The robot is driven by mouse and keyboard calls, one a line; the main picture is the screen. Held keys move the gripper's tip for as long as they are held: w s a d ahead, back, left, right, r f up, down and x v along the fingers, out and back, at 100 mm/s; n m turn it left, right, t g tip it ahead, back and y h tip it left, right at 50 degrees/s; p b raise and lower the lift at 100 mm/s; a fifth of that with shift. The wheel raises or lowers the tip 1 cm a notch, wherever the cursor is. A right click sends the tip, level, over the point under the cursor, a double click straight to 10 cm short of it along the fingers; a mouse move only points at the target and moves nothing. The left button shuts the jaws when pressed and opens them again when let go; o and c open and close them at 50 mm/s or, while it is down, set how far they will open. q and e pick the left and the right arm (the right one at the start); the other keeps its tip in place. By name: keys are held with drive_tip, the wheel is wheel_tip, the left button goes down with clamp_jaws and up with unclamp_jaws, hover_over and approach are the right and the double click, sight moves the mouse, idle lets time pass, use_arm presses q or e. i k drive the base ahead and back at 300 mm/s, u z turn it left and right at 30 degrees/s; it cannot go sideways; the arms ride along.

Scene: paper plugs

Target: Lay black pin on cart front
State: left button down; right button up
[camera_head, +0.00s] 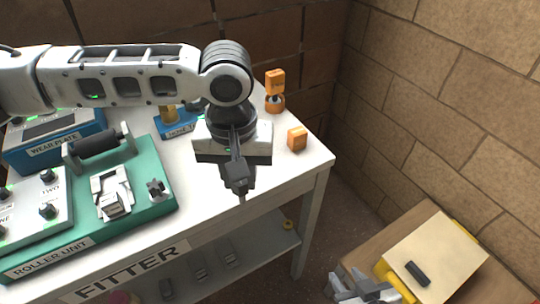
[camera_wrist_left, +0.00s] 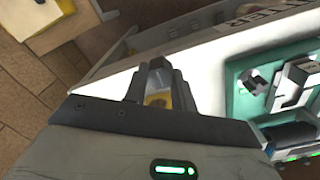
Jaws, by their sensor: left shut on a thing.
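My left gripper (camera_head: 240,187) hangs over the front edge of the white table, pointing down. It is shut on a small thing. In the left wrist view, a small grey and yellow piece (camera_wrist_left: 158,98) shows between the left fingers (camera_wrist_left: 157,82). Whether this is a black pin is unclear. A short black pin-like piece (camera_head: 417,273) lies on the tan top of the cart (camera_head: 450,245) at the lower right, which has yellow edges. My right gripper (camera_head: 362,287) is at the bottom edge beside the cart, partly cut off, its jaw opening unclear.
The white table (camera_head: 275,185) carries a green roller unit (camera_head: 150,205), a blue wear plate box (camera_head: 50,150) and orange blocks (camera_head: 297,138). Brick walls stand behind and right.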

sight(194, 178)
drive_tip(key=z, duration=1.95)
drive_tip(key=k, duration=1)
drive_tip(key=u, duration=1.05)
drive_tip(key=i, duration=0.5)
drive_tip(key=u, duration=0.05)
